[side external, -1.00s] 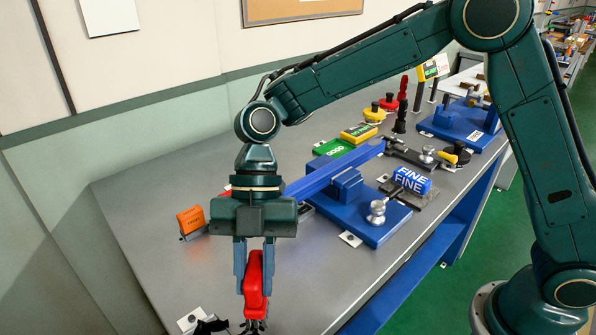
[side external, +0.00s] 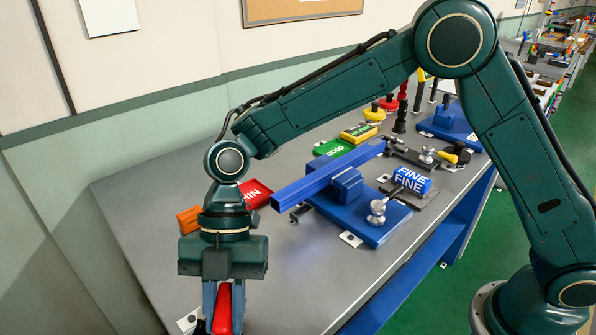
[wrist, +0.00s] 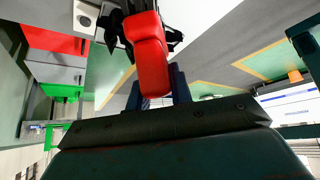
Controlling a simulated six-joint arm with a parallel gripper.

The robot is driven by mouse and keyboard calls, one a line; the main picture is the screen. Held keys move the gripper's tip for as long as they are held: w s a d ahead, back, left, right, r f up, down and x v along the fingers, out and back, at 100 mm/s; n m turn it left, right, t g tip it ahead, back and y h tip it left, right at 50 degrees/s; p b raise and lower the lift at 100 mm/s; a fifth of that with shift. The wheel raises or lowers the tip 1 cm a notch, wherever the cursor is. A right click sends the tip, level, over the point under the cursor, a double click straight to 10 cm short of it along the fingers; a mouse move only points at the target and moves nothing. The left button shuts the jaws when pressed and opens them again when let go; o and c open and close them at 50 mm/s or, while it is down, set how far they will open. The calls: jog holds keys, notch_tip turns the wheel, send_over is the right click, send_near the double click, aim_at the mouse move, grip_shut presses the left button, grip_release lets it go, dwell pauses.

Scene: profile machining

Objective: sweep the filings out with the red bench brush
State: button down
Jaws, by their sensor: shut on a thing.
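The red bench brush (side external: 222,308) is between the fingers of my gripper (side external: 223,322), at the near left of the bench. My gripper is shut on its red handle. In the side view the brush's lower end is cut off by the frame edge. In the wrist view the red handle (wrist: 150,60) stands out beyond the fingers, with dark bits beside it. A blue square profile (side external: 314,187) lies in a blue fixture (side external: 349,184), to the right of my gripper and apart from it. I cannot make out any filings.
A blue block marked FINE (side external: 412,179) is right of the profile. A green GOOD tray (side external: 334,148) lies further back. The grey bench top (side external: 300,285) is clear right of my gripper.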

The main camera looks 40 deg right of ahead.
jog(key=shift+a+f, duration=0.1)
jog(key=shift+a, duration=0.35)
jog(key=shift+d+r, duration=0.1)
jog(key=shift+r, duration=3.65)
